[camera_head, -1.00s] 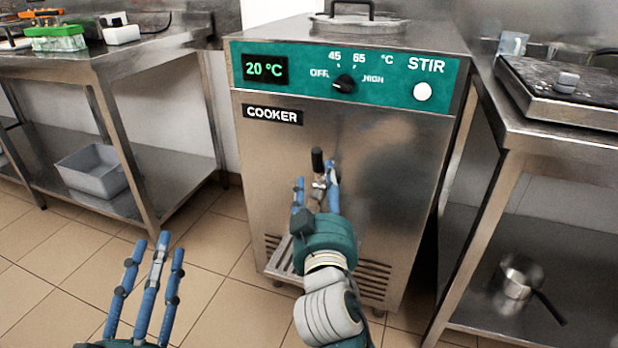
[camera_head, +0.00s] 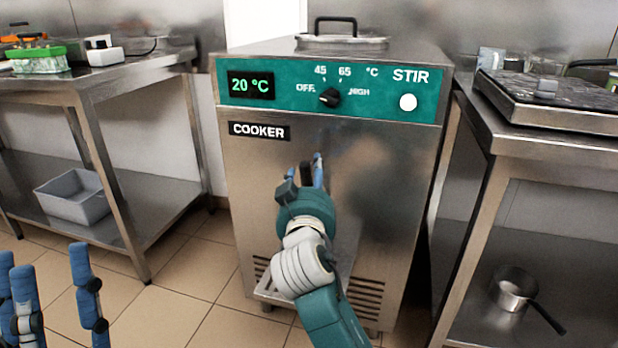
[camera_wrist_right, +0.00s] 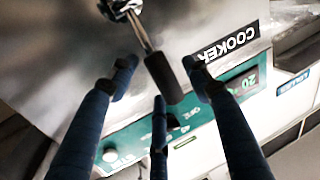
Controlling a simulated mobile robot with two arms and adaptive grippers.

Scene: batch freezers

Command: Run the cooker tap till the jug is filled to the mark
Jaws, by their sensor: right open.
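The cooker (camera_head: 240,190) is a steel cabinet with a green panel reading 20 °C and a dark knob. Its tap has a black handle (camera_wrist_right: 165,78) on a metal stem (camera_wrist_right: 140,30), seen in the right wrist view. In the head view my right gripper (camera_head: 303,170) is in front of the tap and hides most of it. Its fingers are open around the black handle; I cannot tell if they touch it. My left gripper (camera_head: 42,258) is at the lower left, fingers apart and empty. I cannot make out a jug below the tap; my right arm covers part of that area.
A steel table on the left (camera_head: 125,72) has a grey bin (camera_head: 75,200) on its lower shelf. The right table (camera_head: 520,140) carries a flat dark device (camera_head: 550,103) and a clear container (camera_head: 490,60). A saucepan (camera_head: 512,290) sits on its lower shelf.

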